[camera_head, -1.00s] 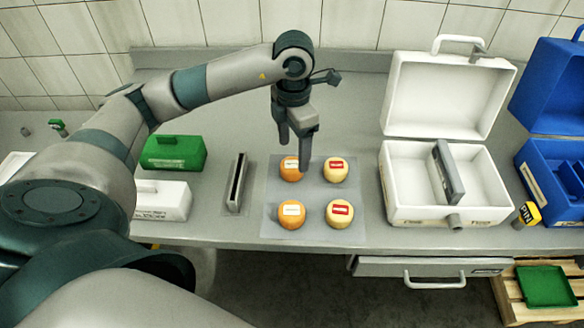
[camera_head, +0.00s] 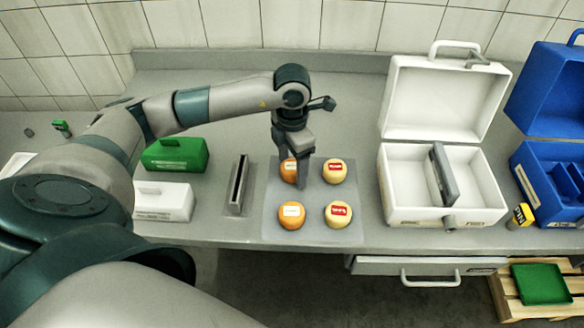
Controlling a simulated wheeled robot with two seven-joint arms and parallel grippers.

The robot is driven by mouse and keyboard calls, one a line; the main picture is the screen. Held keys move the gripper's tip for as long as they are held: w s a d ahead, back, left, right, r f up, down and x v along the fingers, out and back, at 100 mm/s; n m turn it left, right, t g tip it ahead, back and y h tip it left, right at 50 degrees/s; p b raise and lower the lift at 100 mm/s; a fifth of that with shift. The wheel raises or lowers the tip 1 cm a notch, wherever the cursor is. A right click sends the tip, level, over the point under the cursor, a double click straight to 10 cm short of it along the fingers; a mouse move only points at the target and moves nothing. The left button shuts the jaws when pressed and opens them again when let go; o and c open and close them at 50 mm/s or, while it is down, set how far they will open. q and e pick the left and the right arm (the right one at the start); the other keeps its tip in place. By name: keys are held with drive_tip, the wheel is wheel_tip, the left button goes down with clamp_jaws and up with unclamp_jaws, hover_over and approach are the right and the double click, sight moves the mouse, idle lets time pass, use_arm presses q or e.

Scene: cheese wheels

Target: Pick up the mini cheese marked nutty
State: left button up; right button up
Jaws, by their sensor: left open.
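Several mini cheeses sit on a grey mat (camera_head: 352,229). Two are orange with white labels, at back left (camera_head: 286,176) and front left (camera_head: 291,217). Two are pale yellow with red labels, at back right (camera_head: 335,171) and front right (camera_head: 338,215). The label words are too small to read, so I cannot tell which is marked nutty. My left gripper (camera_head: 293,173) is open and points down at the back left cheese. One finger shows in front of that cheese's right side and partly covers it; I cannot tell if it touches. My right gripper is not in view.
An open white case (camera_head: 392,212) with a grey divider stands right of the mat, and an open blue case (camera_head: 530,190) beyond it. A slotted grey block (camera_head: 238,186), a green box (camera_head: 176,154) and a white box (camera_head: 166,202) stand on the left.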

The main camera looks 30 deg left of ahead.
sight(294, 166)
use_arm(q)
drive_tip(key=c, duration=1.2)
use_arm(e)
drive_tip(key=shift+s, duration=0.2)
use_arm(q)
drive_tip(key=shift+r, duration=0.1)
